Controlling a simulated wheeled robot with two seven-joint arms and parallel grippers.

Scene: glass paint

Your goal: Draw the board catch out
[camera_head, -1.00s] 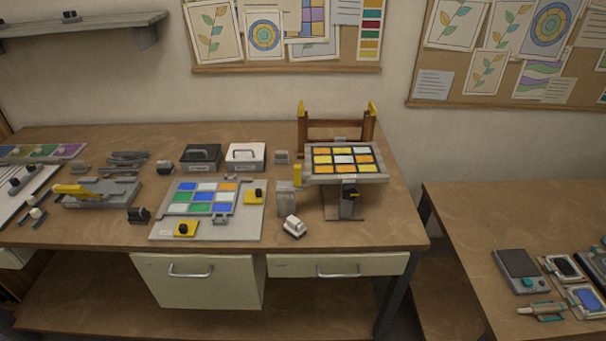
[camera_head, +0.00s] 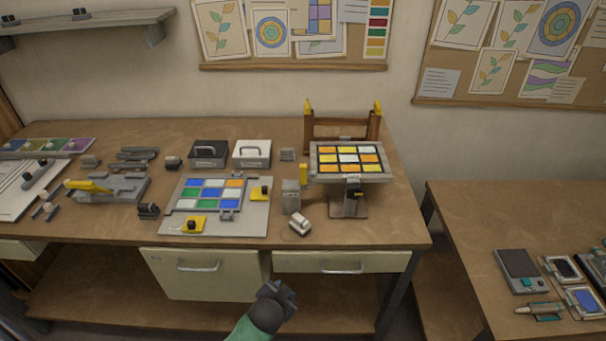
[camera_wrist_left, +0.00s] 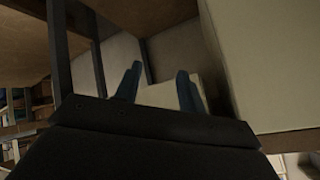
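A grey board (camera_head: 256,220) with coloured glass panes (camera_head: 208,195) lies flat on the bench. Small fittings sit at its edges: a yellow one with a dark knob on the right (camera_head: 260,193), another yellow one at the front left (camera_head: 194,224), and a grey one at the front (camera_head: 228,215). I cannot tell which fitting is the catch. My left gripper (camera_head: 278,290) is low in front of the bench drawers, below the board and apart from it. In the left wrist view its two fingers (camera_wrist_left: 157,86) stand apart with nothing between them. My right gripper is not in view.
A raised panel of yellow and white panes (camera_head: 348,159) stands on the bench's right, with a grey block (camera_head: 291,197) and small white piece (camera_head: 300,224) beside it. Drawers (camera_head: 205,273) front the bench. A second table (camera_head: 480,215) stands at right.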

